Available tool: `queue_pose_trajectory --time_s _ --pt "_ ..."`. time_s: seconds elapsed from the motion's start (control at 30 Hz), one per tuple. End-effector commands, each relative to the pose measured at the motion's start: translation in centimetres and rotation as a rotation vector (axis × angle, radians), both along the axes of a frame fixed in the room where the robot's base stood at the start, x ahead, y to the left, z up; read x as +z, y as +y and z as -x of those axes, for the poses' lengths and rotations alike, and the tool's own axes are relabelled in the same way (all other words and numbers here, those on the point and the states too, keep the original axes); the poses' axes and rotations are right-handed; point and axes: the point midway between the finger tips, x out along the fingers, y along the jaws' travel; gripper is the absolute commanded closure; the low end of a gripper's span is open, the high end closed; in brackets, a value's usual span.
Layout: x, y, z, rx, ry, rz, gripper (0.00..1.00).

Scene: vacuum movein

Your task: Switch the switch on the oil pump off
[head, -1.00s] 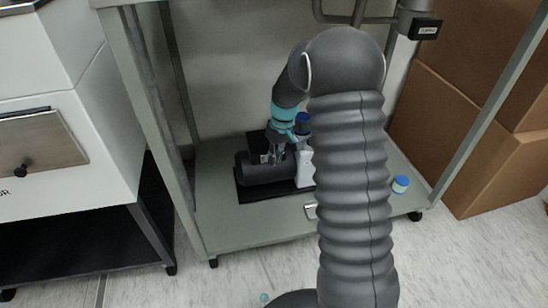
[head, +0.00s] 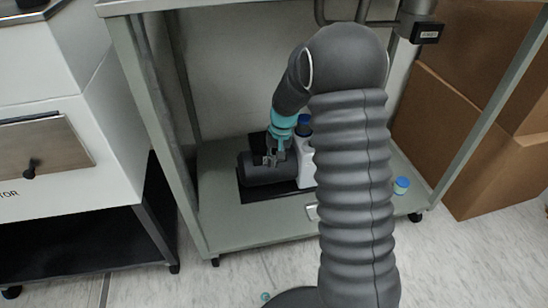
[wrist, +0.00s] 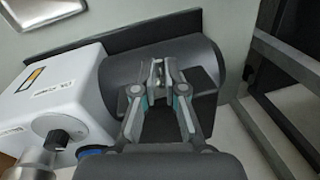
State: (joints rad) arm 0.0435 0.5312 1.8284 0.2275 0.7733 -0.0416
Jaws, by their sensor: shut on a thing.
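The oil pump stands on the lower shelf of a grey-green frame. It has a dark cylindrical motor (head: 256,171) and a white housing (head: 305,172). In the wrist view the dark motor (wrist: 118,80) is behind my fingers and the white housing (wrist: 55,98) is at left. My gripper (head: 272,160) is over the dark motor. In the wrist view my gripper (wrist: 158,70) has its fingertips closed around a small piece at the switch on the dark box on the motor. The fingertips mostly hide the switch, so its position cannot be read.
The lower shelf (head: 235,225) has free room in front of the pump. A small blue-capped jar (head: 401,186) stands at its right. Frame legs (head: 160,130) flank the space. Cardboard boxes (head: 440,130) stand at right, a white cabinet (head: 65,165) at left.

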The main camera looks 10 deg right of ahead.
Motion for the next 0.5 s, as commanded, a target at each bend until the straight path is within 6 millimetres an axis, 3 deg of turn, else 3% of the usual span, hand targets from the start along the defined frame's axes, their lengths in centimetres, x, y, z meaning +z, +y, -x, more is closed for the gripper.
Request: queue_pose_trajectory --time_s 0.5 --pt "-0.27 1.0 0.23 -0.326 0.009 0.002 1.0"
